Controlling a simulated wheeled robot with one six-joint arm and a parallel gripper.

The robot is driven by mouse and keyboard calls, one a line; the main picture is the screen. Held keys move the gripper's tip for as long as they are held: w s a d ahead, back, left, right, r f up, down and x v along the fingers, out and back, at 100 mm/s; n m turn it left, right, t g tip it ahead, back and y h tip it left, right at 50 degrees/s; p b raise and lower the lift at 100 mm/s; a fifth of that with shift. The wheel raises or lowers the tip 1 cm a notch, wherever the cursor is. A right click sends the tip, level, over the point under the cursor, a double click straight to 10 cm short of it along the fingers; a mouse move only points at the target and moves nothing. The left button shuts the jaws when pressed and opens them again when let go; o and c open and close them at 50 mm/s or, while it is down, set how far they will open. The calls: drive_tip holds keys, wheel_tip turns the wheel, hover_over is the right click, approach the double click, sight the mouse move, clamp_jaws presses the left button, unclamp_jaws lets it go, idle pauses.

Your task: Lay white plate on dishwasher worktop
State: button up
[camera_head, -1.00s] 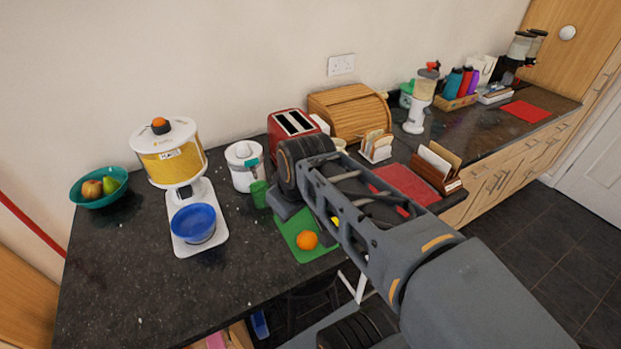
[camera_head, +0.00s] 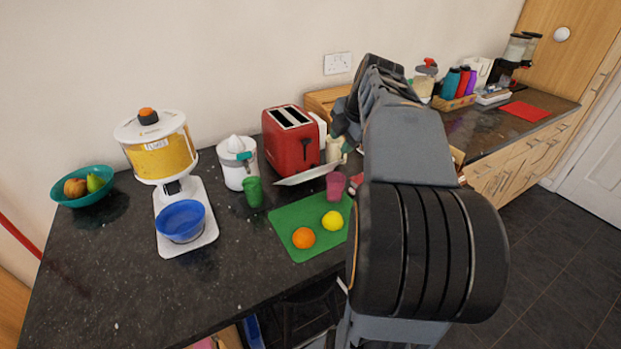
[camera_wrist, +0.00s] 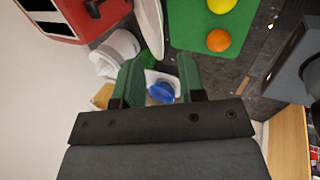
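The white plate (camera_head: 310,174) shows as a thin, nearly edge-on shape in front of the red toaster, tilted. In the wrist view the plate (camera_wrist: 150,25) runs down from the top edge, and its lower end is near the left fingertip. I cannot tell what supports it. My gripper (camera_wrist: 158,75) has its two green fingers apart, with the background visible between them. In the head view it is mostly hidden behind my arm, near the plate's right end. The dark speckled worktop (camera_head: 120,270) spans the left and middle.
A red toaster (camera_head: 291,140), white juicer (camera_head: 237,165), green cup (camera_head: 253,191) and pink cup (camera_head: 336,185) surround the plate. A green board (camera_head: 290,222) holds an orange and a lemon. A dispenser (camera_head: 160,150) with blue bowl (camera_head: 181,221) stands left. The front-left worktop is clear.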

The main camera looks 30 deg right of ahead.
drive_tip(key=p, duration=0.1)
approach(310, 176)
drive_tip(key=w+d+f, duration=0.1)
drive_tip(key=d+f, duration=0.2)
drive_tip(key=w+d+f, duration=0.1)
drive_tip(key=d+f, duration=0.1)
drive_tip(key=shift+w+f, duration=0.25)
drive_tip(key=shift+w, duration=0.05)
clamp_jaws()
idle(1.3)
